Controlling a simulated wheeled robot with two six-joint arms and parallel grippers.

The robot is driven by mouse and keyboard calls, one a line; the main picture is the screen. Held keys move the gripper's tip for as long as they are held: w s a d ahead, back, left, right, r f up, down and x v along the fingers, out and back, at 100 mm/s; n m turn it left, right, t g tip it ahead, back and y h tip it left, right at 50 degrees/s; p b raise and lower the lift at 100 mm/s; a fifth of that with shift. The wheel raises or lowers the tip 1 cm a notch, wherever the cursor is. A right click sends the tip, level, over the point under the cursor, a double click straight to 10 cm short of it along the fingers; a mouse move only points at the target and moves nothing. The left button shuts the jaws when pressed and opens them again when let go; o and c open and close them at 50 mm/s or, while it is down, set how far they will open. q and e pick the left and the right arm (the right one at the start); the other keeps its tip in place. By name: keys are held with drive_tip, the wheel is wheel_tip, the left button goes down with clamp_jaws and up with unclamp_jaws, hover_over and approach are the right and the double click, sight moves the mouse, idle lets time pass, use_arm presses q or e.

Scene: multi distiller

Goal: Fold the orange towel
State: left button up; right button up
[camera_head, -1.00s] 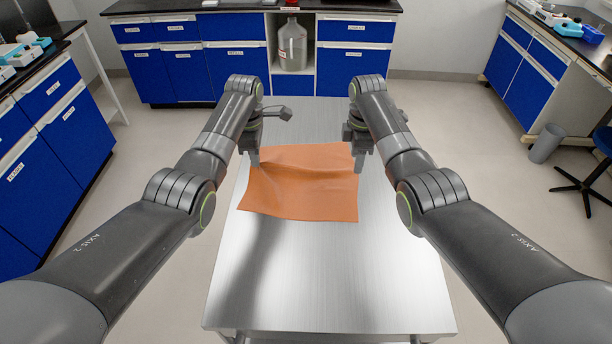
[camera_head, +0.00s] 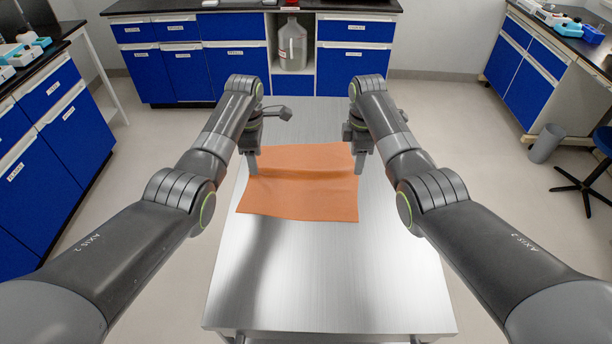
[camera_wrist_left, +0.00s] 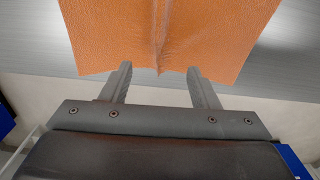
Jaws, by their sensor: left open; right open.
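The orange towel (camera_head: 300,200) lies spread on the metal table, with a low ridge running across it from left to right. My left gripper (camera_head: 252,167) is at its left edge, and my right gripper (camera_head: 360,167) is at its right edge. In the left wrist view, the open left fingers (camera_wrist_left: 158,70) stand apart at the edge of the towel (camera_wrist_left: 200,30), and a crease meets that edge between them. The right fingers are small in the head view, and their hold on the cloth is not clear; they appear as a narrow upright shape beside the towel.
The steel table (camera_head: 330,280) is bare in front of the towel. Blue cabinets (camera_head: 235,70) stand beyond it, with a large grey bottle (camera_head: 292,45) in a niche. A grey bin (camera_head: 546,143) and a blue chair (camera_head: 600,150) are at the far right.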

use_arm(q)
drive_tip(key=o, duration=0.7)
wheel_tip(320, 180, up, 6)
drive_tip(key=p, duration=0.6)
drive_tip(key=shift+f, duration=0.2)
use_arm(e)
wheel_tip(320, 180, up, 6)
drive_tip(key=shift+r, duration=0.1)
use_arm(q)
drive_tip(key=shift+r, duration=0.1)
